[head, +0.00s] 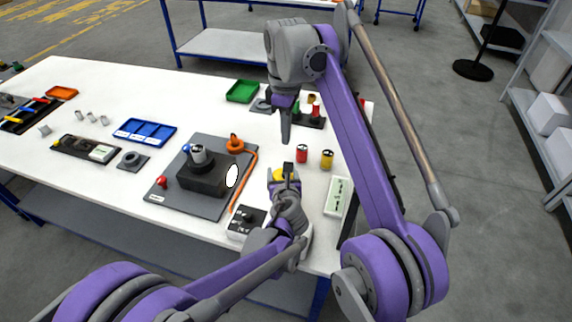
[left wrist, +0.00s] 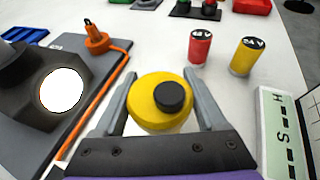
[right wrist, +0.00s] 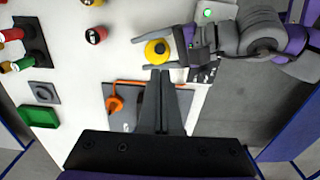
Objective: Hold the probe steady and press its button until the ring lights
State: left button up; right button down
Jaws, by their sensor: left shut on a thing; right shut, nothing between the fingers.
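The probe shows as a round yellow body (left wrist: 160,103) with a black button (left wrist: 173,97) on top. My left gripper (head: 284,170) is shut on it, one finger on each side, near the table's front right. The probe also shows in the right wrist view (right wrist: 157,50), with the button facing up. My right gripper (head: 286,141) is shut and empty, pointing down above the table just behind the probe. Its closed fingers (right wrist: 161,78) end apart from the button in the right wrist view. I cannot make out a lit ring on the probe.
A grey board (head: 208,206) with a black block and a bright white disc (left wrist: 61,91) lies left of the probe. An orange cable (head: 244,182) runs between them. Red (head: 302,154) and yellow (head: 327,160) cylinders stand close by. A pale panel (head: 338,197) lies to the right.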

notch_tip(320, 180, down, 11)
jog(key=shift+f, duration=0.15)
dwell(0.5)
jog(key=shift+f, duration=0.5)
pick_arm(q)
jog(key=shift+s+r, duration=0.1)
jog(key=shift+s, duration=0.05)
pick_arm(e)
jog(key=shift+s+f, duration=0.15)
jog(key=shift+f, duration=0.4)
notch_tip(320, 180, up, 15)
jog(key=shift+f, duration=0.2)
jog(key=shift+s, duration=0.1)
pick_arm(q)
jog(key=o, duration=1.4)
